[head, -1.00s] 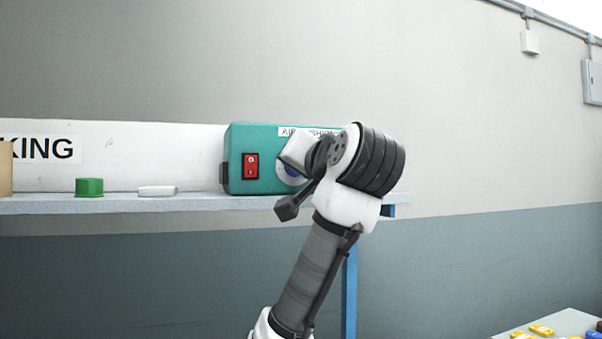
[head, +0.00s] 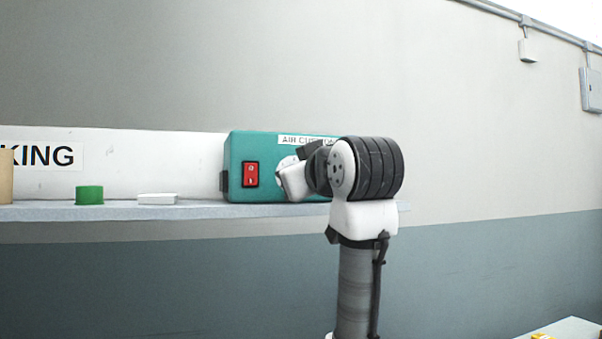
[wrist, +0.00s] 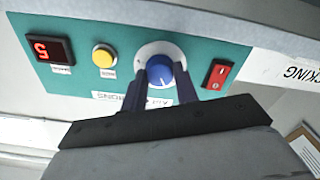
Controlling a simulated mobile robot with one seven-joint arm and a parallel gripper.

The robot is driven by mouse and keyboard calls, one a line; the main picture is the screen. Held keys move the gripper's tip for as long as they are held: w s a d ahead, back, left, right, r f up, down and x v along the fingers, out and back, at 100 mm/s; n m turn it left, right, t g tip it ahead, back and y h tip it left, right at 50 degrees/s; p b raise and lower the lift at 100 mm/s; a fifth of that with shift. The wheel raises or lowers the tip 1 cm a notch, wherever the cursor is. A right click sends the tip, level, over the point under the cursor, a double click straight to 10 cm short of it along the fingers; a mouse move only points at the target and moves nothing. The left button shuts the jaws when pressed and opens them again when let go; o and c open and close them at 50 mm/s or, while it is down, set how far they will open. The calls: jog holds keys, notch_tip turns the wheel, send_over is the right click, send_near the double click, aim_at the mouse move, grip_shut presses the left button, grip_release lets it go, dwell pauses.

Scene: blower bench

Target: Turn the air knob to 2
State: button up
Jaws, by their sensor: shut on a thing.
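The teal blower box (head: 233,170) stands on the shelf. In the wrist view, its blue air knob (wrist: 161,73) sits on a white round dial (wrist: 150,50). A pale pointer line on the knob points toward the bottom of that picture, where the view is turned nearly upside down. My gripper (wrist: 167,70) is shut on the knob, one finger on each side. In the head view, my wrist hides the knob and fingertips. The red digit display (wrist: 40,48) appears to read 5. The dial's numbers are too small to read.
A red rocker switch (head: 250,174) is left of the dial in the head view. A yellow button (wrist: 103,57) sits between display and knob in the wrist view.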

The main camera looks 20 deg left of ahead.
jog(key=shift+n, duration=1.6)
jog(key=shift+p, duration=0.3)
jog(key=o, duration=1)
jog(key=shift+c, duration=0.2)
jog(key=shift+s, duration=0.1)
jog(key=b+v, duration=0.3)
jog(key=v, duration=1)
jog(key=shift+s+d, duration=0.25)
jog(key=shift+s, duration=0.05)
